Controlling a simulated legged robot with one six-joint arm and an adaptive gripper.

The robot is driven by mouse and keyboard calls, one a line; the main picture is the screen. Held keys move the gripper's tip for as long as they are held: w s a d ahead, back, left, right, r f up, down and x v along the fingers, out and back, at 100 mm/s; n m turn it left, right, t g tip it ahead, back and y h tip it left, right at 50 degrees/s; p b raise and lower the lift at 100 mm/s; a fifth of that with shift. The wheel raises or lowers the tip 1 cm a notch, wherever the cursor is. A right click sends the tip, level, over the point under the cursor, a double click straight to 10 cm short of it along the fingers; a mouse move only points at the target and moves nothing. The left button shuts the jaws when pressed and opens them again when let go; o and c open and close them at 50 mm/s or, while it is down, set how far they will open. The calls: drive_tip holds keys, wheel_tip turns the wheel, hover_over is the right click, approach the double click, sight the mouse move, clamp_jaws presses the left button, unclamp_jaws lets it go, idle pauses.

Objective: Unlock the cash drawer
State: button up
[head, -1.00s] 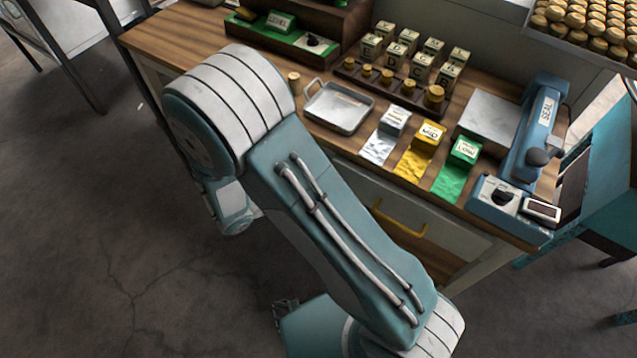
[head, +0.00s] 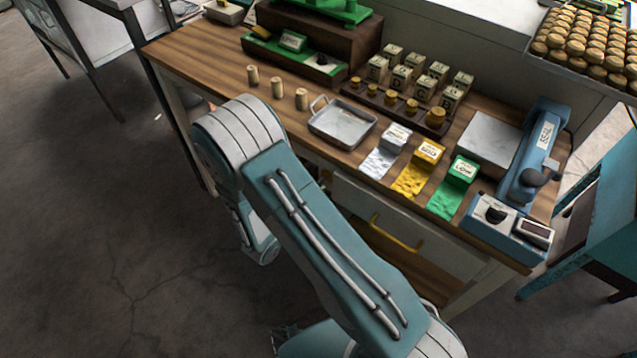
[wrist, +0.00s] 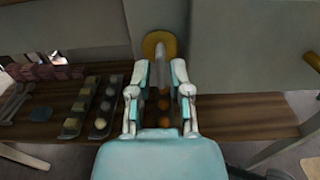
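The pale drawer front (head: 352,215) with its yellow handle (head: 397,237) is under the worktop in the head view, partly hidden by my arm. In the wrist view, a brass-coloured plate (wrist: 160,43) is on the grey front, straight ahead of my gripper (wrist: 160,72). A slim grey piece (wrist: 160,58) stands out from the plate, between my fingers. It looks like a key or a knob, but I cannot tell which. My two teal fingers are apart, one on each side of it, with gaps visible. The yellow handle (wrist: 313,61) is at the right edge. My gripper is hidden in the head view.
A lower wooden shelf (wrist: 235,112) holds dark trays (wrist: 75,112) of small pieces on the left. On the worktop (head: 195,52) are three pale cylinders (head: 277,87), a metal tray (head: 342,124), coloured packets (head: 411,178) and a blue sealer (head: 530,155). Bare floor is on the left.

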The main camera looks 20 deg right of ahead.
drive_tip(key=shift+x, duration=1.1)
drive_tip(key=shift+a, duration=0.2)
drive_tip(key=shift+c, duration=0.6)
clamp_jaws()
